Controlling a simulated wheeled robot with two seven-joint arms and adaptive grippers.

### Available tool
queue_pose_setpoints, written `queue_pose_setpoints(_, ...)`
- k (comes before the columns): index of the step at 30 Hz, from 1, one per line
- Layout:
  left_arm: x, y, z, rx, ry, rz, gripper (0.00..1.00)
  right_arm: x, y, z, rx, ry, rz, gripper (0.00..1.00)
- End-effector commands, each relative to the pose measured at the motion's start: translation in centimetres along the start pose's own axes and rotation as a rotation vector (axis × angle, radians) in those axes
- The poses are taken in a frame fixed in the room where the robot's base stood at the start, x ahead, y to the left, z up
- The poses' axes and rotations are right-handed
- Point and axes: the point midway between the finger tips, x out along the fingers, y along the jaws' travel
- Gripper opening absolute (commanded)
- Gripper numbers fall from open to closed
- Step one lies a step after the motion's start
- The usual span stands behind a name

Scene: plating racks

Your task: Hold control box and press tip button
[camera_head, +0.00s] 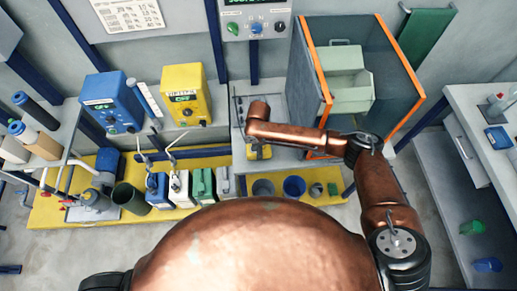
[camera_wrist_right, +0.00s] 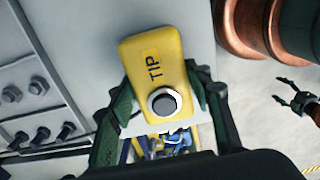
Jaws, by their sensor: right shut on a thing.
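In the head view a yellow piece of the box (camera_head: 259,152) shows below my right wrist, which hides most of the gripper. My left gripper (camera_wrist_right: 284,94) is at the right edge of the right wrist view, open, empty and apart from the box.
Blue (camera_head: 112,100) and yellow (camera_head: 186,92) units stand on the left bench. Several containers stand on the yellow lower shelf (camera_head: 50,212). Another bench (camera_head: 470,110) is at right.

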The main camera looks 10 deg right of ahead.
Motion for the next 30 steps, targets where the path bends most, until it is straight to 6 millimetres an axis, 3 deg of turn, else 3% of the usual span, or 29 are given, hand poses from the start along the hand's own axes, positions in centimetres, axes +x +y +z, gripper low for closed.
queue_pose_setpoints(22,0.3,0.0,0.1,0.0,-0.001,0.0,0.66,1.1,0.0,0.0,-0.001,0.001,0.0,0.15)
queue_pose_setpoints(23,0.3,0.0,0.1,0.0,-0.001,0.0,0.66,1.1,0.0,0.0,0.0,0.0,-0.001,0.48)
queue_pose_setpoints(30,0.3,0.0,0.1,0.0,-0.001,0.0,0.66,1.1,0.0,0.0,0.0,0.0,-0.001,0.62)
